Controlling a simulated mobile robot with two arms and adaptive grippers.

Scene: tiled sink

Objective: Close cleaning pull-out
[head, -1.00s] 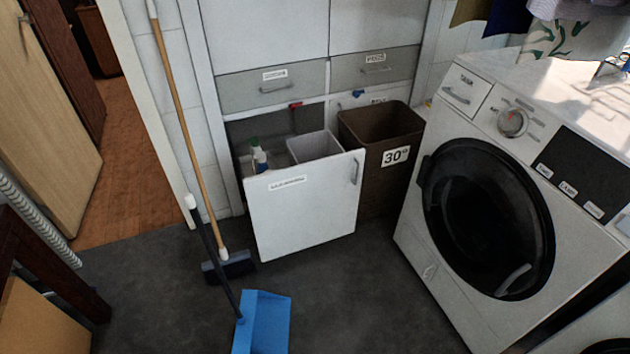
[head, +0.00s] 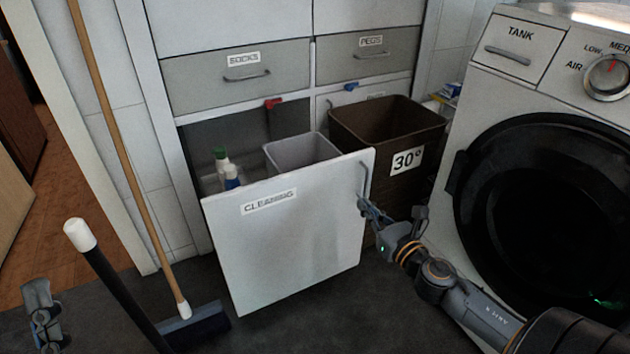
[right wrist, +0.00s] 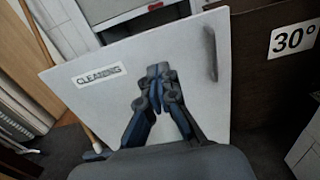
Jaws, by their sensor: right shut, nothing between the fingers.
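The cleaning pull-out (head: 290,235) stands out from the cabinet, its white front labelled CLEANING. The label also shows in the right wrist view (right wrist: 98,75). A vertical grey handle (head: 362,178) is at its upper right. My right gripper (head: 366,205) is shut and empty by the right edge of the front, below the handle. In the right wrist view its closed fingertips (right wrist: 158,73) are before the white panel, left of the handle; I cannot tell whether they touch. My left gripper (head: 40,308) is at the lower left, its jaws unclear.
A brown bin (head: 385,140) marked 30° stands right of the pull-out. A broom (head: 140,190) and a dark-handled tool (head: 105,270) stand at the left. Drawers (head: 240,78) are above the pull-out.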

